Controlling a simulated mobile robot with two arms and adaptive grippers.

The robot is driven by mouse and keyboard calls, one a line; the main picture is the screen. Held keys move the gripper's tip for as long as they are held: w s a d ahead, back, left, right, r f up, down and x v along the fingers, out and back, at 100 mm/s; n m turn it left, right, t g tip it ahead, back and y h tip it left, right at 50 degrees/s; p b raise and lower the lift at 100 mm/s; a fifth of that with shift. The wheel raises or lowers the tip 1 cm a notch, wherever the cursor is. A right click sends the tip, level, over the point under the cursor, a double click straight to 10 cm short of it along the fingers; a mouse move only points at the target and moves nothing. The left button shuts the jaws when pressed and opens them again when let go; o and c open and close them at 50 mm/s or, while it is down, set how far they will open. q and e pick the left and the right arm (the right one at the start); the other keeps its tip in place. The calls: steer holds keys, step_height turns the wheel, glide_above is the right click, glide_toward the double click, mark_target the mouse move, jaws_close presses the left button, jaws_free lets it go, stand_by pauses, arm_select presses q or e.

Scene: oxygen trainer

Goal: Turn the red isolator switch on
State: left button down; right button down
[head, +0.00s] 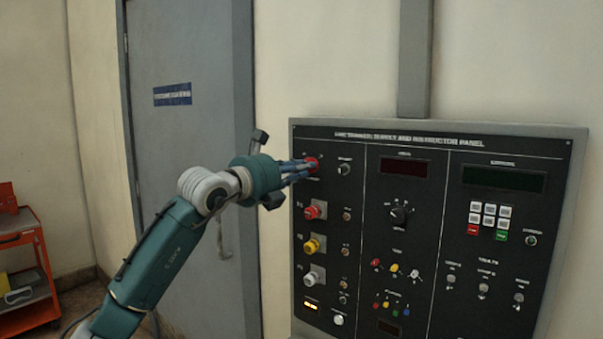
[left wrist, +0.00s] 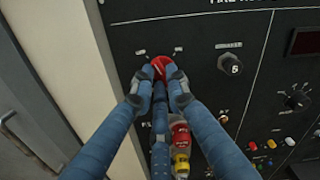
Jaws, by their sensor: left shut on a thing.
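The red isolator switch (head: 312,164) is a round red knob at the top left of the black control panel (head: 365,225). It also shows in the left wrist view (left wrist: 160,66), between the fingertips. My left gripper (head: 306,167) reaches it from the left, and its blue-grey fingers are shut on the knob from its sides. The fingers hide part of the knob, and its exact turn angle cannot be read. My right gripper is in neither view.
Below the switch are a red knob (head: 315,210), a yellow knob (head: 314,245) and a white knob (head: 314,276). A grey door (head: 190,60) stands left of the panel. A red cart (head: 30,235) is at far left.

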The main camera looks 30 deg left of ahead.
arm_select(q)
steer(key=m, duration=0.9)
steer(key=m+b, duration=0.1)
steer(key=m, duration=0.3)
steer(key=shift+a+r+m, duration=0.1)
steer(key=shift+r+m, duration=0.3)
stand_by(0.4)
steer(key=c, duration=1.7)
jaws_free()
steer(key=shift+w+f, duration=0.1)
